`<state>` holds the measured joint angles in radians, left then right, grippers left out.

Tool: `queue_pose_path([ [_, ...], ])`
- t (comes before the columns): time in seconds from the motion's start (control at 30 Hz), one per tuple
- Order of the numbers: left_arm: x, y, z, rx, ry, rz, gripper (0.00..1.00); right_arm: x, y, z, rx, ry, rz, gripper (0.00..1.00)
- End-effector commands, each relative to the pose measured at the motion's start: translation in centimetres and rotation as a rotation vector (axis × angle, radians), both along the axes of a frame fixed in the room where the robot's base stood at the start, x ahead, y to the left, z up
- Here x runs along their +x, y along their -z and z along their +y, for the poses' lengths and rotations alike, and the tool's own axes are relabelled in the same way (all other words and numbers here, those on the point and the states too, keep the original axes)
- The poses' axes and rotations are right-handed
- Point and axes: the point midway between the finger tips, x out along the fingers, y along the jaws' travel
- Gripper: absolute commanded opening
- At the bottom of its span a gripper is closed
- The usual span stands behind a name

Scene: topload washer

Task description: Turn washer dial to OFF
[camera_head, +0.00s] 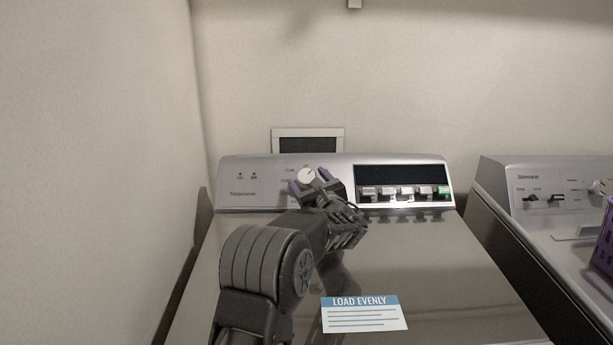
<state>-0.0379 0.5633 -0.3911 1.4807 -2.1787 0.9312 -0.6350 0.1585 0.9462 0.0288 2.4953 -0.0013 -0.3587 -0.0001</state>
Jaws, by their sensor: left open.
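The washer dial (307,175) is a small, round, pale knob on the washer's grey control panel (230,175), left of the dark display. A reddish mark shows on its face. The small print around it is too blurred to read, so I cannot tell which setting it points to. My left gripper (310,180) is open, with its two purple-tipped fingers pointing at the panel, one on each side of the dial. I cannot tell whether the fingers touch it. My left wrist hides the panel below and right of the dial. My right gripper is out of view.
A dark display (402,173) with a row of buttons (404,192) sits right of the dial. The shiny washer lid (440,260) carries a "LOAD EVENLY" label (363,314). A second machine (530,190) with a purple basket (603,240) stands at right. A wall closes the left side.

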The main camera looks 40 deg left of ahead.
Motion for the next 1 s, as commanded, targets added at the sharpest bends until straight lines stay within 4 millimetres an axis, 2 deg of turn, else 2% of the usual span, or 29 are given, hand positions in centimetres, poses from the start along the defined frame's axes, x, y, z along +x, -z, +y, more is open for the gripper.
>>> queue_pose_path([
  [0.17, 0.85, -0.03, 1.3, 0.0, 0.001, 0.0, 0.7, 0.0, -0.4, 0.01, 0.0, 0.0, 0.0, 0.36],
  [0.43, 0.92, 0.03, 1.42, 0.0, 0.001, 0.0, 0.7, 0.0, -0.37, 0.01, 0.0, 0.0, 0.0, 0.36],
  [1.0, 0.9, 0.01, 1.41, 0.0, 0.001, 0.0, 0.24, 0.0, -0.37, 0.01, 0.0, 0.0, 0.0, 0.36],
])
